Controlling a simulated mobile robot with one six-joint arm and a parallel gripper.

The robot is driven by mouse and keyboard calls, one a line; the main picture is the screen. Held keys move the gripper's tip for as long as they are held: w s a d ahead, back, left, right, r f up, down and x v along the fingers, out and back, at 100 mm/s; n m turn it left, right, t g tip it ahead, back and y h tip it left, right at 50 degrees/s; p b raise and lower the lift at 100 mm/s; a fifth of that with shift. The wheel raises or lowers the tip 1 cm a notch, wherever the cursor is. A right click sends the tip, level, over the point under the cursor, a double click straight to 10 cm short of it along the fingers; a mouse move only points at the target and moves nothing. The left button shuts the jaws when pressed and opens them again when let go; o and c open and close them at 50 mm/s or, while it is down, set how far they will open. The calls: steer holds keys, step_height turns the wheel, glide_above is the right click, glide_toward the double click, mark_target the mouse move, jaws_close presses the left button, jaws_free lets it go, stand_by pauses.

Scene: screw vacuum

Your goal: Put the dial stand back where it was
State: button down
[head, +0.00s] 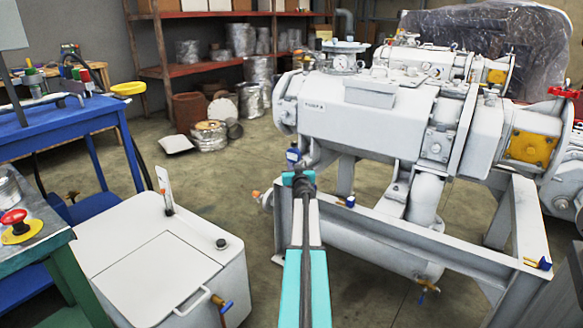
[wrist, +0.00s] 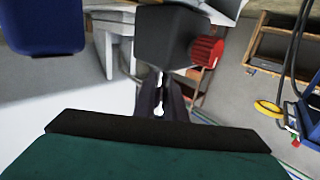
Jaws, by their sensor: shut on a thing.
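My gripper (head: 299,178) is in the middle of the head view, in front of the white vacuum pump, and looks clear of the floor. In the wrist view its dark fingers (wrist: 160,102) are shut on a thin pale rod, with a black block (wrist: 180,40) just beyond. I take these to be parts of the dial stand, but its dial cannot be made out.
The large white pump (head: 370,112) and its grey frame (head: 440,232) are close on the right. A white cabinet (head: 160,255) stands at the lower left. Open floor lies between.

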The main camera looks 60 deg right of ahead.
stand_by(0.4)
steer(key=c, duration=1.8)
jaws_free()
steer(key=shift+s+a+r, duration=0.1)
steer(key=shift+p+v, duration=0.45)
steer(key=shift+v, duration=0.7)
steer(key=shift+p+v, duration=1.35)
steer(key=shift+v, duration=3.4)
steer(key=shift+s, duration=0.1)
